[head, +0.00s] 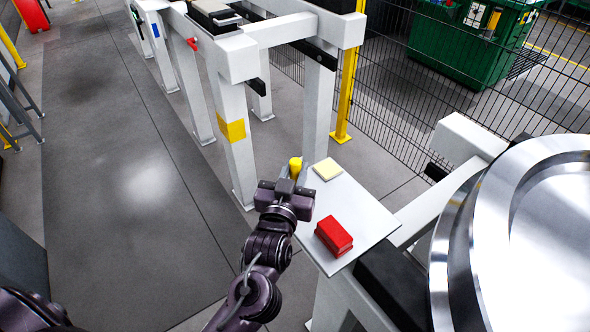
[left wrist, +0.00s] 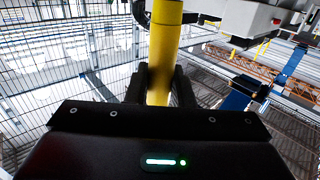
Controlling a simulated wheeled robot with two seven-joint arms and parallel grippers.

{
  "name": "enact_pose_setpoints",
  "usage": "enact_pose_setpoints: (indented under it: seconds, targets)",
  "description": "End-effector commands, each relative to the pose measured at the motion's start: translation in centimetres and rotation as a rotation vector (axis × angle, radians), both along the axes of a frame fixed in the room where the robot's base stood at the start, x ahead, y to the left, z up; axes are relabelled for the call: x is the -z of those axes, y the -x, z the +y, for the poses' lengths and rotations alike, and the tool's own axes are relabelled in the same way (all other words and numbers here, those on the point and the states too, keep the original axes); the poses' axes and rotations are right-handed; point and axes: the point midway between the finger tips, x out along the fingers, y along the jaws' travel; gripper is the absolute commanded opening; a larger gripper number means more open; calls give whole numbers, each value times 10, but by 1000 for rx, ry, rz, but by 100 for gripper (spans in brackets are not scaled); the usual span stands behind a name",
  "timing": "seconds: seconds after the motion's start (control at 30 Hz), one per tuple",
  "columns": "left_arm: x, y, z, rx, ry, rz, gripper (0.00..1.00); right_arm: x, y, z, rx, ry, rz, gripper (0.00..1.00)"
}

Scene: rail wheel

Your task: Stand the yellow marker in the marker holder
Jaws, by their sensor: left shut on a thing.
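The yellow marker (head: 295,168) is held in my left gripper (head: 287,183), above the far left edge of a small white table (head: 352,204). In the head view its lower part is hidden by the gripper. In the left wrist view the marker (left wrist: 166,40) stands between the two dark fingers (left wrist: 157,86), which are shut on it, and runs up out of the picture. I cannot make out a marker holder for certain. A red block (head: 333,235) lies on the table to the right of and nearer than the gripper. My right gripper is not in view.
A cream square pad (head: 327,169) lies on the table just right of the marker. A large shiny metal wheel (head: 525,235) stands at the right. White frame posts (head: 240,150) rise behind the table, with a wire fence beyond. Open grey floor lies to the left.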

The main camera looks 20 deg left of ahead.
Motion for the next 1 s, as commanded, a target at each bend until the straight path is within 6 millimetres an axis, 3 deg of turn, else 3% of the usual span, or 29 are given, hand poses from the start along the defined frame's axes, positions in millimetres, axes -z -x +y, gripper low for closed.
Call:
enact_pose_setpoints:
  seconds: [1.0]
  targets:
    - [0, 0, 0, 0, 0, 0, 0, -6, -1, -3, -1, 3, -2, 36]
